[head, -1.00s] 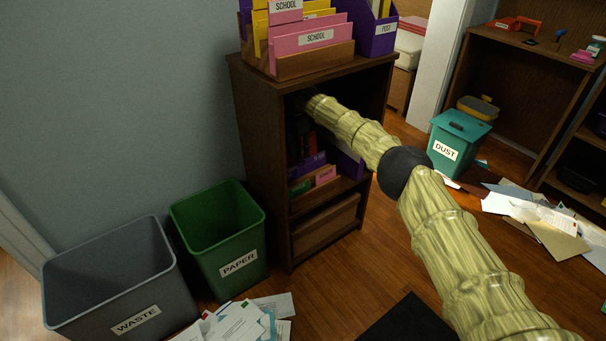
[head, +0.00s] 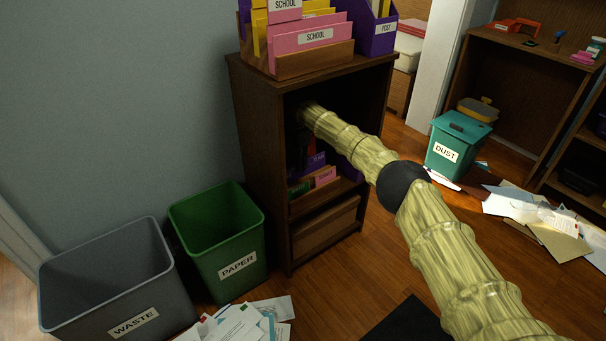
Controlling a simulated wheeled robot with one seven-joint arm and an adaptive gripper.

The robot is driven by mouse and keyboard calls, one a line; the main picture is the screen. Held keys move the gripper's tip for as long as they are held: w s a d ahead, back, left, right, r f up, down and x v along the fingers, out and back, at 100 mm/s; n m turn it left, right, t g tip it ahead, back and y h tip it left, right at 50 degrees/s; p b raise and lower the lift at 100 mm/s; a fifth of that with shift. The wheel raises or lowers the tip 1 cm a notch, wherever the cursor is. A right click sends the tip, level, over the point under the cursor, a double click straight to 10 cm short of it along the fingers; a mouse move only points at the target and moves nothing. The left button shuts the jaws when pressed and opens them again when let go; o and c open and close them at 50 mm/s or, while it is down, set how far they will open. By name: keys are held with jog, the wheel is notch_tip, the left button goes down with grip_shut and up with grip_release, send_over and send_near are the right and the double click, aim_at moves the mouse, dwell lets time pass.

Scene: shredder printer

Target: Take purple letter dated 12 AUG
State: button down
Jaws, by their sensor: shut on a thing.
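My arm reaches into the upper compartment of the dark brown cabinet (head: 263,150). My gripper (head: 304,143) is a dark shape at the arm's end, in shadow at the left of the compartment. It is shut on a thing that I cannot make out. Purple items (head: 315,164) with a light label stand just below the gripper, in the cabinet. Whether one of them is the purple letter I cannot tell; no 12 AUG date is readable.
A green PAPER bin (head: 228,248) and a grey WASTE bin (head: 110,285) stand left of the cabinet. Loose papers (head: 245,318) lie in front. A teal DUST bin (head: 455,145) stands to the right. Folders (head: 315,37) and a purple POST box (head: 377,35) sit on top.

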jog(key=shift+r, duration=0.15)
notch_tip(320, 180, up, 7)
jog(key=shift+r+p, duration=0.1)
jog(key=shift+p, duration=0.9)
jog(key=shift+s+d+f, duration=0.2)
jog(key=shift+s+d, duration=0.05)
jog(key=s+d+p, duration=0.3)
jog(key=s+d, duration=0.7)
jog(key=s, duration=0.4)
jog(key=shift+r+p, duration=0.2)
jog(key=shift+p, duration=0.1)
jog(key=shift+r+p, duration=0.8)
jog(key=shift+p, duration=0.3)
jog(key=shift+r+p, duration=0.2)
jog(key=shift+p, duration=0.6)
jog(key=shift+d+f, duration=0.1)
jog(key=shift+f, duration=0.1)
